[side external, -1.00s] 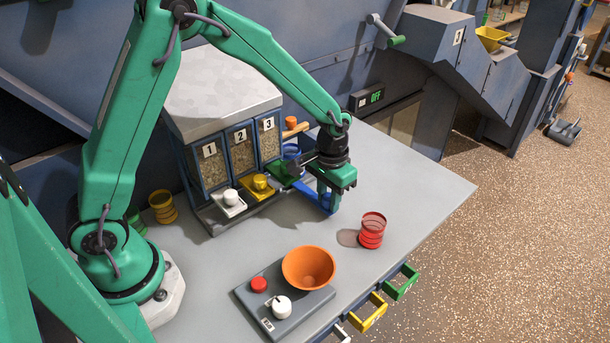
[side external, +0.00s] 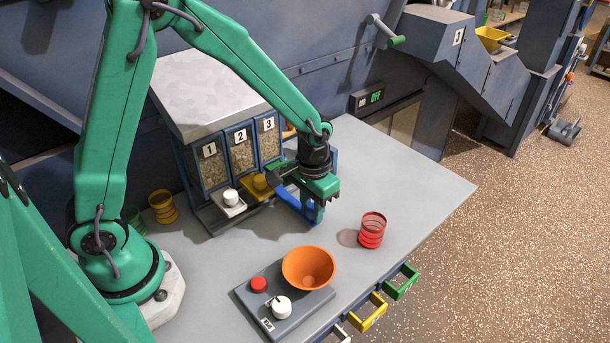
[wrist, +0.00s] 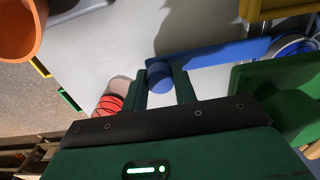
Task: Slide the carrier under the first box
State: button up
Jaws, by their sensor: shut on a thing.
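The blue carrier shows as a long bar with a round knob in the wrist view (wrist: 215,58) and as a bar in front of the boxes in the side view (side external: 291,202). My gripper (side external: 317,214) is shut on its blue knob (wrist: 159,75), with one finger on each side. A pale blue-rimmed round part (wrist: 293,46) shows at the bar's far end. The first box (side external: 207,165), marked 1, is at the left of the row. My gripper is to the right of it, in front of box 3 (side external: 268,130). Box 2 (side external: 241,147) stands between.
A white slide (side external: 230,205) and a yellow slide (side external: 257,185) stick out below the boxes. A green part (wrist: 265,90) lies close beside the bar. A red cup (side external: 371,230), an orange bowl (side external: 309,268) and a grey button panel (side external: 285,300) stand in front.

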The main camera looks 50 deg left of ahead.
jog(key=shift+s, duration=1.65)
jog(key=o, duration=0.7)
jog(key=shift+o, duration=0.2)
jog(key=shift+r, duration=0.1)
jog(key=shift+r, duration=2.9)
jog(key=shift+r, duration=0.15)
notch_tip(320, 180, up, 6)
jog(key=shift+f, duration=0.15)
